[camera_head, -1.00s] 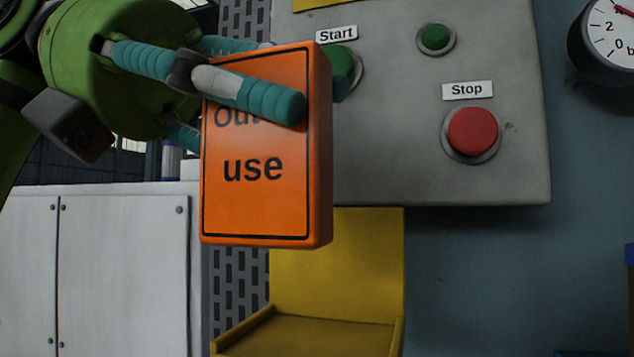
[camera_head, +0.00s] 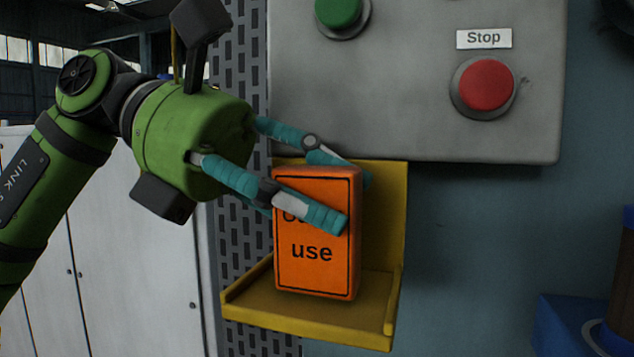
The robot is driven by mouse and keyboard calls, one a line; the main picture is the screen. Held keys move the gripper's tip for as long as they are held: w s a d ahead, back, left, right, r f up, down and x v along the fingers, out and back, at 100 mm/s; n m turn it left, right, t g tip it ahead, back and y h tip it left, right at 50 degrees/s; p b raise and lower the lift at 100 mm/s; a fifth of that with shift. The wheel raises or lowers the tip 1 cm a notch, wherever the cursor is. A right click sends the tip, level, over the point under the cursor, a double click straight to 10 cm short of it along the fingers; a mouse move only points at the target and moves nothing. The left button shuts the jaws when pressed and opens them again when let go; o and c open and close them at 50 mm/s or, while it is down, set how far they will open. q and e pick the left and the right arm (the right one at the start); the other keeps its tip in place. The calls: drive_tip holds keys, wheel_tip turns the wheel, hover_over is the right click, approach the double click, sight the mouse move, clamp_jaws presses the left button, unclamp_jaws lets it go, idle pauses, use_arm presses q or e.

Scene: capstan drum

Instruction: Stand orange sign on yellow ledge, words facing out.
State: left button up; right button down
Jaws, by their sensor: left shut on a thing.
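The orange sign (camera_head: 313,268) is upright at the yellow ledge (camera_head: 285,318), in front of its yellow back plate. Its black-bordered face with "use" points towards me; the upper words are partly hidden by a finger. Its lower edge appears at the ledge floor; I cannot tell if it touches. My left gripper (camera_head: 345,200) is shut on the upper part of the sign, with one teal finger across the front and others behind. My right gripper is not in view.
A grey control panel (camera_head: 400,100) with a red Stop button (camera_head: 486,84) and a green button (camera_head: 338,10) is above the ledge. The ledge has low side lips. A blue object (camera_head: 570,325) is at lower right.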

use_arm(q)
drive_tip(key=shift+s+f, duration=0.1)
drive_tip(key=shift+f, duration=0.05)
drive_tip(key=o, duration=1.2)
drive_tip(key=shift+r, duration=0.3)
drive_tip(key=shift+b+v, duration=0.3)
drive_tip(key=shift+v, duration=5.65)
